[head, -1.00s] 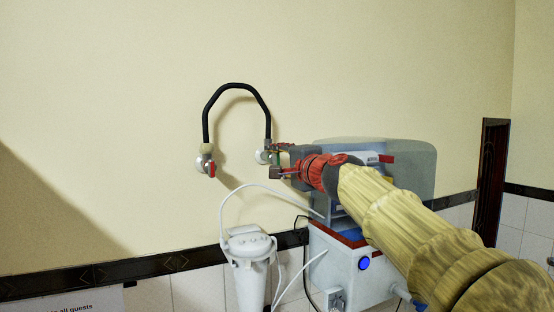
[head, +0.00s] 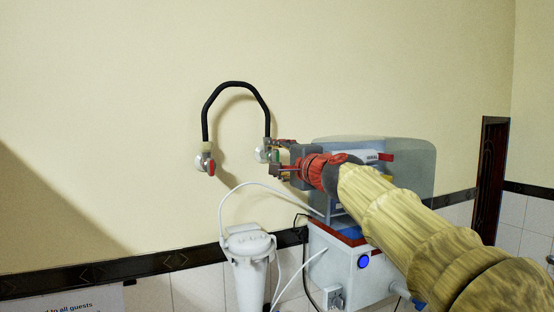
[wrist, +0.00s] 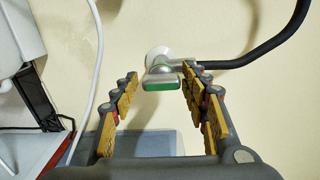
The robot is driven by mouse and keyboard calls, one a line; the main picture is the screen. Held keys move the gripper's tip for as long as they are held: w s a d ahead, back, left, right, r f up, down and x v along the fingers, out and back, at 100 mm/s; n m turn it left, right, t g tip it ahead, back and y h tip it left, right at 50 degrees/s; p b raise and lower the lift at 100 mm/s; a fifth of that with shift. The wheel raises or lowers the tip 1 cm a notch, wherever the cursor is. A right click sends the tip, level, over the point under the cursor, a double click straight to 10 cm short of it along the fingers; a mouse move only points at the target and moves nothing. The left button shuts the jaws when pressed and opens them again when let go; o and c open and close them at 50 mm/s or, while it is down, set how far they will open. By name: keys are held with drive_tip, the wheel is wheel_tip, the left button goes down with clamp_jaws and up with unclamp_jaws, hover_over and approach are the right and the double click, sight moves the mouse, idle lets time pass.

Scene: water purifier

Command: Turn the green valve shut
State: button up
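The green valve handle (wrist: 162,84) shows in the wrist view as a short green-edged lever on a silver wall fitting, at the upper middle. In the head view the fitting (head: 263,155) is at the lower right end of the black hose, its green part largely behind my fingers. My gripper (wrist: 159,76) is open, its yellow-padded fingers on either side of the handle with gaps showing. I cannot tell how deep the handle sits between them. In the head view my gripper (head: 277,156) reaches left to the fitting.
A red-handled valve (head: 211,166) is on the wall to the left, joined by the black hose (head: 236,84). A white filter canister (head: 248,265) and a white purifier box (head: 345,270) stand below. A white tube (wrist: 93,80) runs left of my fingers.

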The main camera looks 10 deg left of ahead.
drive_tip(key=shift+o, duration=0.6)
drive_tip(key=shift+s+r, duration=0.1)
drive_tip(key=v, duration=1.2)
drive_tip(key=s+d+f+n+g+h+b, duration=0.1)
drive_tip(key=s+f+n+g, duration=0.25)
drive_tip(key=f, duration=0.85)
drive_tip(key=s+d+f+n+g+h+b, duration=0.15)
drive_tip(key=s+f+n, duration=0.25)
drive_tip(key=f, duration=0.9)
drive_tip(key=s+d+f+n+g+h+b, duration=0.1)
drive_tip(key=s+d+f+h+b, duration=0.1)
drive_tip(key=s+d+f+b, duration=0.6)
drive_tip(key=s+d+f+n+g+h+b, duration=0.1)
drive_tip(key=s+d+f+h+b, duration=0.2)
drive_tip(key=f, duration=1.9)
drive_tip(key=s+d+f+n+g+h+b, duration=0.1)
drive_tip(key=s+d+f+h+b, duration=0.2)
drive_tip(key=s+d+f+b, duration=1)
wheel_tip(320, 180, down, 3)
drive_tip(key=shift+s+d+f+g+b, duration=0.1)
drive_tip(key=shift+s+d+g+b, duration=0.25)
drive_tip(key=shift+s, duration=0.4)
